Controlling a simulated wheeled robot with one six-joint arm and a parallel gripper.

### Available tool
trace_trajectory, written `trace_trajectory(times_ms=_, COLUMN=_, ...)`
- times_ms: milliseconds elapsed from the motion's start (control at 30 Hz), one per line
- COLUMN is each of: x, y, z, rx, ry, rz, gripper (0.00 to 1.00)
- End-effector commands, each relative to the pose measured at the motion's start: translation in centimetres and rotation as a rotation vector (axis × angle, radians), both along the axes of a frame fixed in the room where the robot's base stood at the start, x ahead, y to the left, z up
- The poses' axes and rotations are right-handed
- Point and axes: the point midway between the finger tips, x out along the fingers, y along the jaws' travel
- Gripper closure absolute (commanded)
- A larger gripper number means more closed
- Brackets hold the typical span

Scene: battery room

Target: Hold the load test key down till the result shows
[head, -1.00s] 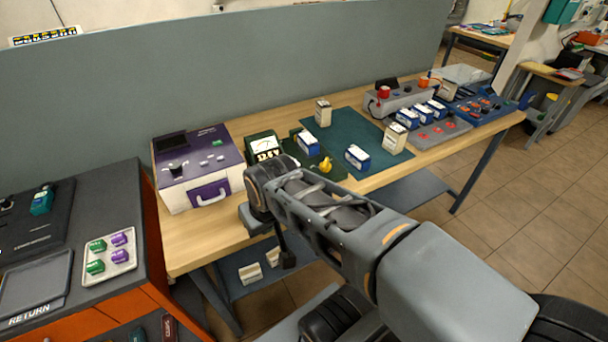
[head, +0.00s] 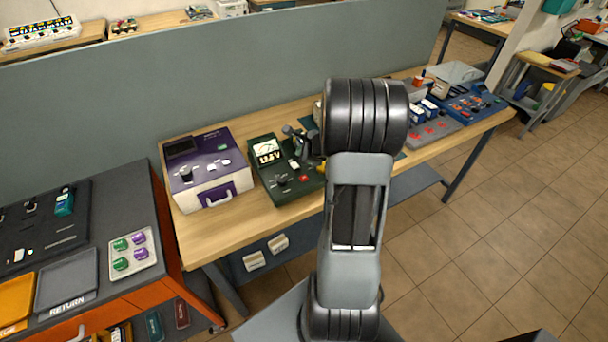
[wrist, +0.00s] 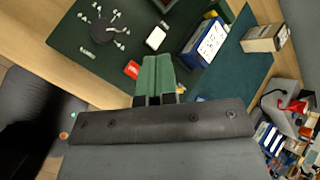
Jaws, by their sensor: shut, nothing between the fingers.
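A dark green tester (head: 260,176) stands on the wooden bench, with a lit white display (head: 267,152) whose reading is too small to make out. On its face are a dark round knob (wrist: 105,27), a white key (wrist: 156,38) and a red key (wrist: 132,69). Key labels are not legible, so I cannot tell which is the load test key. My gripper (wrist: 157,60) is shut and empty, its green fingers together over the tester, just right of the red key in the wrist view. I cannot tell whether the tips touch the tester.
A purple and white case (head: 205,172) stands left of the tester. A blue and white battery (wrist: 206,42) stands close to my fingers, and a beige one (wrist: 265,35) is farther right on the teal mat (wrist: 235,55). A grey partition (head: 230,85) runs behind the bench.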

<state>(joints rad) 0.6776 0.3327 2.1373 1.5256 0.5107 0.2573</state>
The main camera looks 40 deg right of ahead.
Motion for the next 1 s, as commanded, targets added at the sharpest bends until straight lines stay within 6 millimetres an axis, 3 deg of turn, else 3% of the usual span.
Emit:
trace_trajectory(times_ms=567, x=0.0, y=-0.2, z=-0.6, rx=0.005, ry=0.001, rz=-0.01, gripper=1.0)
trace_trajectory(times_ms=1000, x=0.0, y=-0.1, z=-4.8, rx=0.005, ry=0.001, rz=-0.01, gripper=1.0)
